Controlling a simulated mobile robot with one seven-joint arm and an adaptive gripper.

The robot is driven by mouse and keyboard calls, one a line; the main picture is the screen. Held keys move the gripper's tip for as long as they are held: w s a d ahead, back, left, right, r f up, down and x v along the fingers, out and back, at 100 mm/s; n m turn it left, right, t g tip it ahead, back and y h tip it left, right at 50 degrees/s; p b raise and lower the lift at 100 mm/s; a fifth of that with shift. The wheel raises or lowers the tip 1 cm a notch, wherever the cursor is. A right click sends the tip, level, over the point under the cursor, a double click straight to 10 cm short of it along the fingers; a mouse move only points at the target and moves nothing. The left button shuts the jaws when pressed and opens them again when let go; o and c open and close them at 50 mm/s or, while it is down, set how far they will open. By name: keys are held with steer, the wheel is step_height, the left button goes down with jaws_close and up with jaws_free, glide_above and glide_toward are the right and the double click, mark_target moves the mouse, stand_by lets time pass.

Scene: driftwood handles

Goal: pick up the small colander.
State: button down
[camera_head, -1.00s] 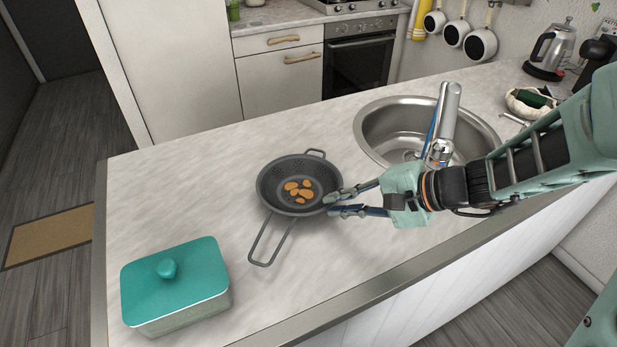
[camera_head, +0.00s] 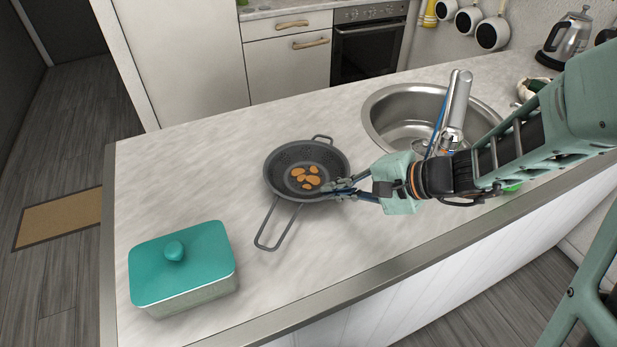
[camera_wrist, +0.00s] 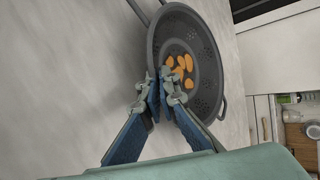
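The small colander (camera_head: 291,155) is dark grey with a long wire handle and a small loop on the far side. It sits upright on the counter with several orange-brown pieces (camera_head: 306,180) inside. My gripper (camera_head: 343,187) is at the colander's right rim, its fingers drawn close together. In the wrist view my gripper (camera_wrist: 158,97) has one finger on each side of the rim of the colander (camera_wrist: 203,50), pinching it. The exact contact is partly hidden by the fingertips.
A teal-lidded box (camera_head: 182,262) stands at the counter's front left. A round steel sink (camera_head: 385,112) with a tall faucet (camera_head: 456,105) is behind my arm. The pale counter (camera_head: 200,170) is clear left of the colander.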

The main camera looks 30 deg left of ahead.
steer(key=shift+r, duration=0.1)
steer(key=shift+r, duration=0.25)
steer(key=r, duration=0.1)
steer(key=r+p, duration=0.2)
steer(key=shift+s+d+r, duration=0.1)
steer(key=shift+d+r, duration=0.2)
steer(key=shift+r, duration=0.05)
steer(key=s+d+r+p, duration=0.2)
steer(key=s+d+r, duration=0.1)
steer(key=d, duration=0.3)
steer(key=s+d+r+p, duration=0.3)
steer(key=d+r, duration=0.2)
steer(key=shift+s+d+r, duration=0.25)
steer(key=shift+d+r, duration=0.05)
steer(key=shift+d, duration=0.05)
steer(key=shift+s, duration=0.15)
